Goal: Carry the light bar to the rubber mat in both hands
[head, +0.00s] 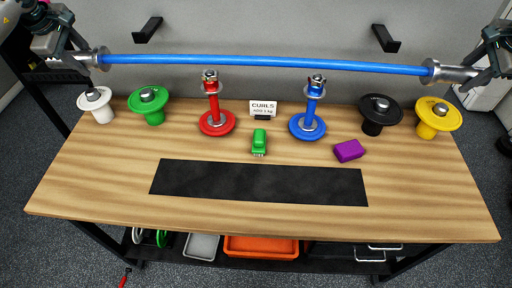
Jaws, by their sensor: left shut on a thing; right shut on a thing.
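The light bar (265,62) is a long blue rod with silver ends, held level above the back of the bench, in front of the wall. My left gripper (80,56) is shut on its left silver end. My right gripper (470,73) is shut on its right silver end. The black rubber mat (258,183) lies flat and empty near the front of the wooden bench (110,185). The bar is apart from the mat, farther back and higher.
White (98,106), green (152,108), black (379,113) and yellow (435,119) weights line the back. Red (216,122) and blue (307,125) posts stand between them. A green brush (259,141), a purple block (349,150) and a CURLS sign (263,107) sit mid-bench. Wall hooks (147,30) (385,39) stick out behind.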

